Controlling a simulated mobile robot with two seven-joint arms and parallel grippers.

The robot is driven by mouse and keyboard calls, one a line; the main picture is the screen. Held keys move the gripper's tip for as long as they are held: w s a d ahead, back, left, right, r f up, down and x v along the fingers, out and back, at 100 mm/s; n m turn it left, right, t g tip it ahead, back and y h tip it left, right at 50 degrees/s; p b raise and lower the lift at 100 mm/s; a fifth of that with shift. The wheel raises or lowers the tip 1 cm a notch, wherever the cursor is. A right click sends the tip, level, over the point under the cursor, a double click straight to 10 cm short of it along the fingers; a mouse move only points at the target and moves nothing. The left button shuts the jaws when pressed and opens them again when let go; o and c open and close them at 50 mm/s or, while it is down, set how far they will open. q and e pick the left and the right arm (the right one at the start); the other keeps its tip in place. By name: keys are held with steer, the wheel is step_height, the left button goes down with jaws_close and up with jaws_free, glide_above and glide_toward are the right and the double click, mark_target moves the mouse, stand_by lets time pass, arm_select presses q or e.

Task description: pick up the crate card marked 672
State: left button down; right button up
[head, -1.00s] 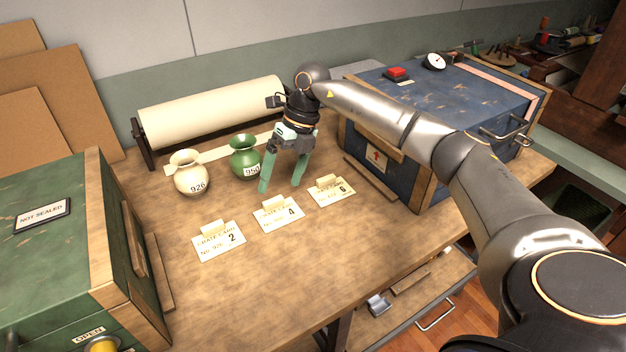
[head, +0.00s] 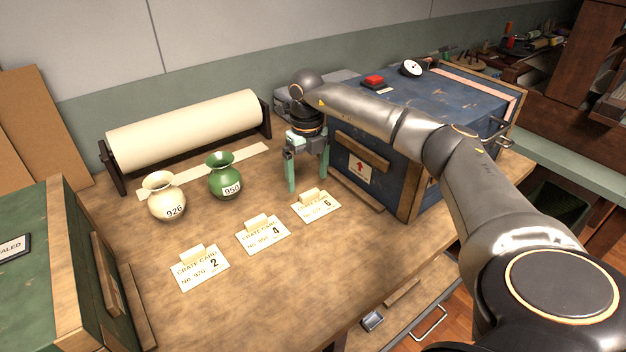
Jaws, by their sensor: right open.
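Three cream crate cards lie in a row on the workbench, each with a small raised tab. My right gripper (head: 307,185) is open and empty, fingers pointing down, just behind the right card. I cannot tell its exact height above the bench. My left gripper is not in view.
A cream vase marked 926 (head: 166,198) and a green vase marked 950 (head: 224,177) stand behind the cards. A paper roll (head: 185,130) is at the back. A blue crate (head: 400,170) stands close on the gripper's right, a green crate (head: 30,285) at left. The front bench is clear.

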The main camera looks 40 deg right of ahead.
mark_target(309, 192)
steer(key=shift+s+d+f, duration=0.1)
steer(key=shift+s+f, duration=0.05)
steer(key=shift+f, duration=1.8)
steer(key=c, duration=1.4)
steer(key=shift+r, duration=0.1)
